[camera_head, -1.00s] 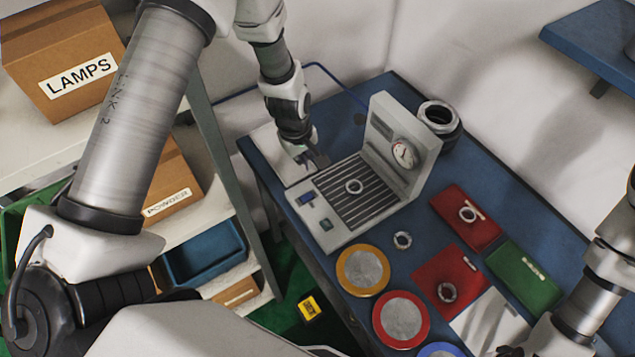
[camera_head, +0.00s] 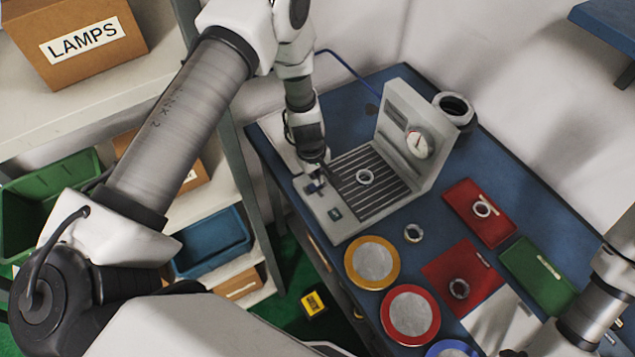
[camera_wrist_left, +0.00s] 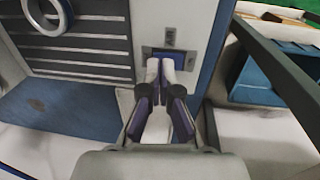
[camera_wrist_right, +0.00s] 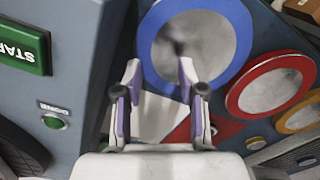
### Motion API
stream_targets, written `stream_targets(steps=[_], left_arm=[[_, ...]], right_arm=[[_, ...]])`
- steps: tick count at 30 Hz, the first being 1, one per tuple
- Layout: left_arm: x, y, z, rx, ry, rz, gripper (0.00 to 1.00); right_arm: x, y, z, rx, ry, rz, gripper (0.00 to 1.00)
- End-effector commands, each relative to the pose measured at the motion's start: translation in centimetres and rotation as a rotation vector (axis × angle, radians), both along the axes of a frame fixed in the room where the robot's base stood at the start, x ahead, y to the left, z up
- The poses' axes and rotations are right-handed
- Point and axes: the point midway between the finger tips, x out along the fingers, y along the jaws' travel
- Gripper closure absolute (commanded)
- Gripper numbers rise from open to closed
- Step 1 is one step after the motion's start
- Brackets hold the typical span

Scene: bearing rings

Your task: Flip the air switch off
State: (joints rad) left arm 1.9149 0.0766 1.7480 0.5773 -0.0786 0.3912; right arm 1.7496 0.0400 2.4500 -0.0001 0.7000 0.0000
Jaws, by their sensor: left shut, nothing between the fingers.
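The grey test fixture (camera_head: 348,226) stands on the blue table, with a slatted bed and an upright gauge panel. A small blue switch (camera_head: 314,187) sits on its front left corner; I take it to be the air switch. In the left wrist view the blue switch plate (camera_wrist_left: 182,56) lies just beyond my fingertips, partly hidden by them. My left gripper (camera_head: 323,180) is shut and empty, right at the switch; I cannot tell whether it touches. The switch's position cannot be read. My right gripper (camera_wrist_right: 160,72) is open and empty, near a grey panel.
A metal ring (camera_head: 365,177) lies on the slatted bed. The gauge (camera_head: 417,144) panel rises behind it. Yellow (camera_head: 372,262) and red (camera_head: 410,313) round trays, a loose ring (camera_head: 413,233) and red and green mats cover the front and right. The grey panel has a green START button (camera_wrist_right: 20,46).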

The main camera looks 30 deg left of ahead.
Motion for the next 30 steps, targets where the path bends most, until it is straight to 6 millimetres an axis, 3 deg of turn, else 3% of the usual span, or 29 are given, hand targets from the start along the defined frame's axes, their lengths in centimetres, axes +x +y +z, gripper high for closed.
stream_targets(steps=[4,13,17,30], left_arm=[[0.2,-0.1,-1.3,0.000,0.000,0.001,1.00],[0.2,-0.1,-1.4,0.000,0.000,0.000,1.00],[0.1,-0.1,-2.3,0.000,0.000,0.001,1.00],[-0.4,0.2,-2.3,0.000,0.004,0.001,1.00]], right_arm=[[0.0,0.0,-0.4,0.000,0.000,0.000,0.60],[0.0,0.0,-0.3,0.000,0.000,0.000,0.60],[0.0,0.0,-1.5,0.000,-0.001,0.000,0.60],[0.0,0.0,-2.2,0.000,-0.001,0.000,0.60]])
